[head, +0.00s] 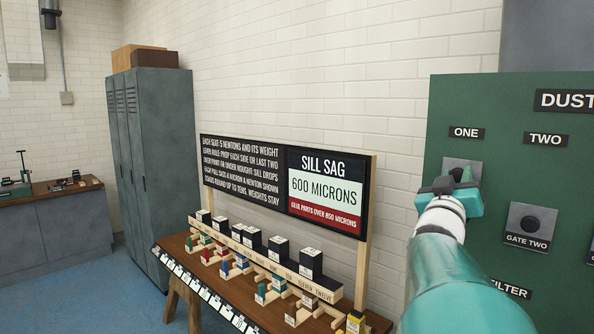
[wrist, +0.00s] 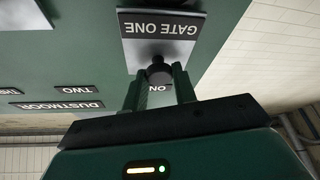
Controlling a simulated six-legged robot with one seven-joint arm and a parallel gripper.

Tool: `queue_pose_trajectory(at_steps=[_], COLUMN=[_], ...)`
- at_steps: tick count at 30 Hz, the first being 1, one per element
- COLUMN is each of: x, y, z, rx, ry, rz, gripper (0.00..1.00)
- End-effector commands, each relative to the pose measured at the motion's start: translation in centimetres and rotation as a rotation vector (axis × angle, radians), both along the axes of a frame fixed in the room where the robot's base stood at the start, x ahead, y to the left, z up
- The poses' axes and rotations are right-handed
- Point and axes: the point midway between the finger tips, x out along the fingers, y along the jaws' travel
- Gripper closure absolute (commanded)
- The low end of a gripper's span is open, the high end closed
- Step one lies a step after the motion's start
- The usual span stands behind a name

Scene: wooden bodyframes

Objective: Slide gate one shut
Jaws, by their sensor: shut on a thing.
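The gate one plate (head: 452,164) is a grey square on the green panel (head: 480,110), below the label ONE. My gripper (head: 456,182) covers much of it in the head view. In the wrist view, which is upside down, the plate (wrist: 144,57) bears the label GATE ONE, and a dark round knob (wrist: 159,71) stands out from it. My gripper (wrist: 160,82) has its two fingers on either side of the knob and is shut on it. How far the gate is open does not show.
The gate two plate (head: 529,215) with its own knob is to the right on the panel. A bench (head: 180,245) with several blocks and a SILL SAG board (head: 325,190) stands left of the panel. Grey lockers (head: 150,150) are farther back. Blue floor shows at left.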

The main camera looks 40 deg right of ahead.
Motion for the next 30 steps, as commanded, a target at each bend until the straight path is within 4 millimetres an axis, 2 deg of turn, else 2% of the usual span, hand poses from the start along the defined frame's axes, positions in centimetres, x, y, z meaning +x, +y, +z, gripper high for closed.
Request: queue_pose_trajectory(at_steps=[6,12,16,26,27,30], x=[0.1,0.2,0.2,0.1,0.1,0.1], y=[0.0,-0.1,-0.1,0.0,0.0,0.0], z=[-0.6,-4.8,-6.8,-7.6,-7.6,-7.6], rx=[0.000,0.002,0.000,0.002,0.003,0.003], ry=[-0.001,0.002,0.001,0.001,0.002,0.002], rz=[0.002,0.003,0.002,0.002,0.002,0.002], gripper=[1.00,1.00,1.00,1.00,0.69,0.50])
